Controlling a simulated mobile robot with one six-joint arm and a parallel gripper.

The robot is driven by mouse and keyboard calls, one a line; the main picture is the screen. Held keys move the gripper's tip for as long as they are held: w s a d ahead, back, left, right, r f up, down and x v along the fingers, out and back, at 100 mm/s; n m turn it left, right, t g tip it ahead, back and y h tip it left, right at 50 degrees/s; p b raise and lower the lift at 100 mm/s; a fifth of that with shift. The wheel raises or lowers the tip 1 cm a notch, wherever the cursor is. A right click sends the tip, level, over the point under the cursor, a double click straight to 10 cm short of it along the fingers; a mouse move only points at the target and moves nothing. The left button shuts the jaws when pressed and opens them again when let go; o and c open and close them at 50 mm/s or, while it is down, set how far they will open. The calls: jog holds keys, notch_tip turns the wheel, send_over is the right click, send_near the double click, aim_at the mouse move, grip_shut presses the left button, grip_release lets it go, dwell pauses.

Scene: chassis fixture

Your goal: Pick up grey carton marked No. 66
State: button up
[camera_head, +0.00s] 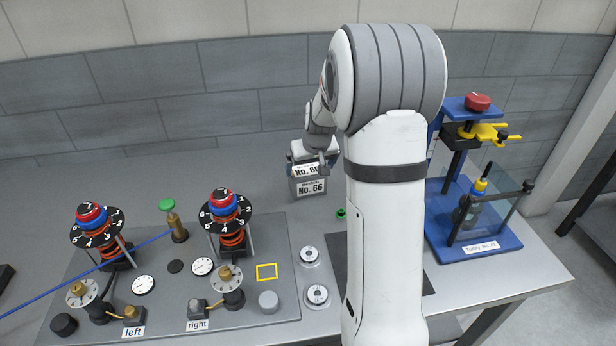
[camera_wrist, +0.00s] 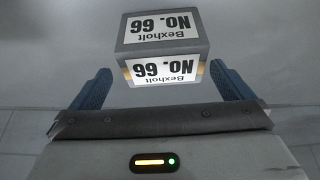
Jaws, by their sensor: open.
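The grey carton marked No. 66 (camera_head: 309,187) stands on the grey table near the back wall, left of my arm in the head view. In the wrist view the carton (camera_wrist: 165,55) shows two white labels reading "Bexholt No. 66", upside down in the picture. My gripper (camera_head: 312,160) is at the carton in the head view, partly hidden by my own arm. In the wrist view my gripper (camera_wrist: 165,85) is open, with one blue finger on each side of the carton's near part. Gaps show between fingers and carton; whether the fingertips reach around it is unclear.
A fixture plate (camera_head: 185,325) with dials, springs and knobs fills the left front. A blue stand (camera_head: 470,240) with a red knob and clear panels is at right. A small green knob (camera_head: 341,213) sits in front of the carton. Table left of the carton is clear.

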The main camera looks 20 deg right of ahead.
jog(key=p+x, duration=0.1)
jog(key=x, duration=0.6)
jog(key=shift+a+f, duration=0.15)
jog(key=shift+f, duration=0.05)
jog(key=shift+c, duration=0.3)
jog(key=c, duration=0.8)
jog(key=shift+r, duration=0.1)
jog(key=shift+c, duration=0.2)
